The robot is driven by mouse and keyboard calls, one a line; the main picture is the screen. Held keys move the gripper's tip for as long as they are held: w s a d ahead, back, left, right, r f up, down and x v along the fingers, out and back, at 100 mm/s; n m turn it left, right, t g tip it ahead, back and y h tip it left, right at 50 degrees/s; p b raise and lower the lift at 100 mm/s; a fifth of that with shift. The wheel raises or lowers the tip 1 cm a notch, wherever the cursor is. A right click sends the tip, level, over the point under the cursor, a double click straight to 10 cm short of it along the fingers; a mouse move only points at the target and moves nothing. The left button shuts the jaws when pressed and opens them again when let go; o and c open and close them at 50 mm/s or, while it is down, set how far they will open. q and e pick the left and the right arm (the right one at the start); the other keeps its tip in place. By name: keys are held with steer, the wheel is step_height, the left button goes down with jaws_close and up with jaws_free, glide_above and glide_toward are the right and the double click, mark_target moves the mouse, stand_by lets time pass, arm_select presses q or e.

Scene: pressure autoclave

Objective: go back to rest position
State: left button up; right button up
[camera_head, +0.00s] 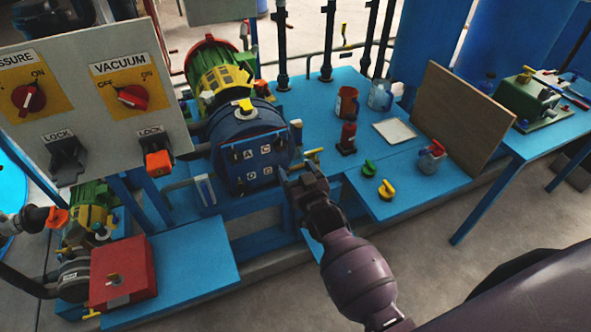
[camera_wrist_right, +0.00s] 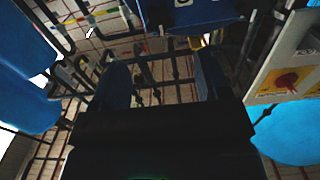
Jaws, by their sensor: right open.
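In the right wrist view, the dark gripper body fills the lower middle, and a blue part of the autoclave (camera_wrist_right: 198,12) shows at the top. My left gripper is not in view.
The control panel (camera_head: 85,95) with red knobs and two lock levers stands at the left. The blue bench (camera_head: 330,95) behind my right gripper carries bottles, a white plate (camera_head: 394,131) and green and yellow handles. A red box (camera_head: 122,272) sits front left. Floor (camera_head: 290,300) is free in front.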

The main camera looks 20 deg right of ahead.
steer(key=s+d+f+g, duration=0.2)
steer(key=s+f, duration=0.1)
steer(key=s, duration=0.6)
steer(key=s+d+f+g, duration=0.2)
steer(key=s+f, duration=0.2)
steer(key=s, duration=0.5)
steer(key=s+d+f+g, duration=0.2)
steer(key=s+d+f, duration=0.1)
steer(key=s, duration=0.7)
steer(key=shift+f+n+g+h, duration=0.4)
steer(key=shift+f, duration=0.05)
